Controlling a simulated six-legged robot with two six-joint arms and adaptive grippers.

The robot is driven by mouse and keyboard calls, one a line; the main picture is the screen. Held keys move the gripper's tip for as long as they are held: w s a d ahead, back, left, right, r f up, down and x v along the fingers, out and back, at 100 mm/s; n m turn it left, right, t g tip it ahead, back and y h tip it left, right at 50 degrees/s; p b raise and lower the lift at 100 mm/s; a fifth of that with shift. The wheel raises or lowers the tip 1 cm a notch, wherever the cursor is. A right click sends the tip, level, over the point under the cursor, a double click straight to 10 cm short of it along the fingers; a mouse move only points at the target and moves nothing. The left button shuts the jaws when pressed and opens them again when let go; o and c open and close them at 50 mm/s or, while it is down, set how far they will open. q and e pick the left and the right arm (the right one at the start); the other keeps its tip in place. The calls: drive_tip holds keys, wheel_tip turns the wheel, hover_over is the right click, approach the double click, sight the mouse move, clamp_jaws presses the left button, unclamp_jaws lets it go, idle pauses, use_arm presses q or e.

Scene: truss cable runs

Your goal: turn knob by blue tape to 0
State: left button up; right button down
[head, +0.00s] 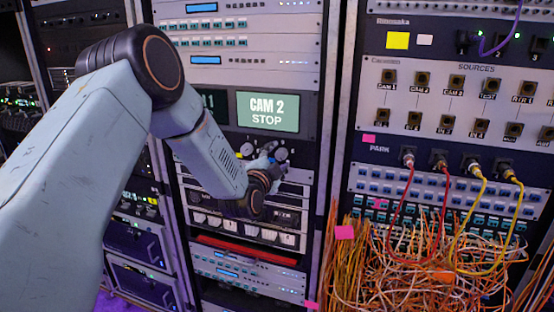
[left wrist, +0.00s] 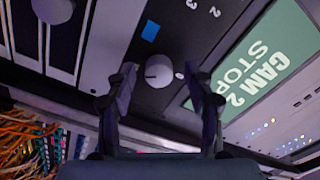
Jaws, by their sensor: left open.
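A round pale knob (left wrist: 159,71) sits on a dark panel in the left wrist view. A small blue tape piece (left wrist: 150,31) is stuck on the panel just above it in that view. A short dark mark shows at the knob's left side; I cannot read a scale value there. My left gripper (left wrist: 160,84) is open, one finger on each side of the knob in the picture; I see no clear contact. In the head view the left gripper (head: 268,165) is at the panel below the screen and covers part of the controls. My right gripper is not in view.
A green screen (head: 268,111) reading "CAM 2 STOP" is just above the gripper. Another knob (head: 246,149) is to its left. On the right rack, red and yellow cables are plugged in above a tangle of orange and white cables (head: 420,255). A pink note (head: 345,232) hangs nearby.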

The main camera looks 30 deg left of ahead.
use_arm(q)
drive_tip(key=shift+w+d, duration=0.1)
drive_tip(key=shift+w, duration=0.1)
drive_tip(key=shift+s, duration=0.15)
drive_tip(key=c, duration=0.4)
clamp_jaws()
